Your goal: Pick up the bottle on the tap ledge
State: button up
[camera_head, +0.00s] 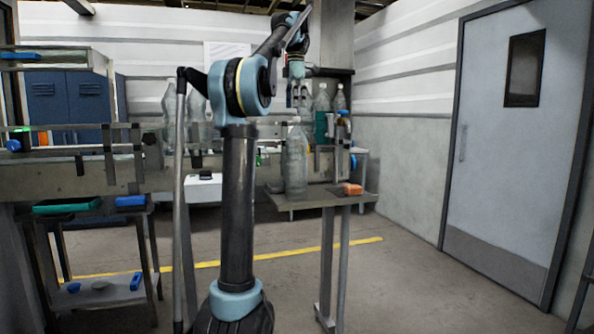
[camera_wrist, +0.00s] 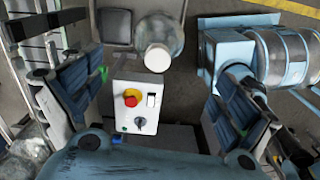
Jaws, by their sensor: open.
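A clear ribbed bottle (camera_head: 295,165) stands upright on a small grey ledge (camera_head: 325,199) in the head view. My gripper (camera_head: 298,102) hangs above and behind it in that picture, pointing down. In the wrist view, my gripper (camera_wrist: 158,98) is open, its blue-padded fingers wide apart at left and right with nothing held. A clear bottle with a white cap (camera_wrist: 158,57) shows from above, beyond the space between the fingers. I cannot tell for certain whether it is the same bottle. Its lower body is mostly hidden.
A control box (camera_wrist: 138,105) with a red button lies between the fingers in view. More bottles (camera_head: 321,98) stand behind my gripper. An orange block (camera_head: 352,189) sits on the ledge. Floor before the door (camera_head: 515,150) is clear.

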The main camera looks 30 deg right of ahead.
aim_at(295, 126)
notch_tip(295, 126, down, 6)
jog(key=shift+f, duration=0.25)
jog(key=shift+d+f, duration=0.15)
jog(key=shift+f, duration=1.15)
jog(key=shift+d+f, duration=0.15)
jog(key=shift+f, duration=1.15)
jog(key=c, duration=2.2)
jog(key=shift+o, duration=0.2)
jog(key=shift+r, duration=0.1)
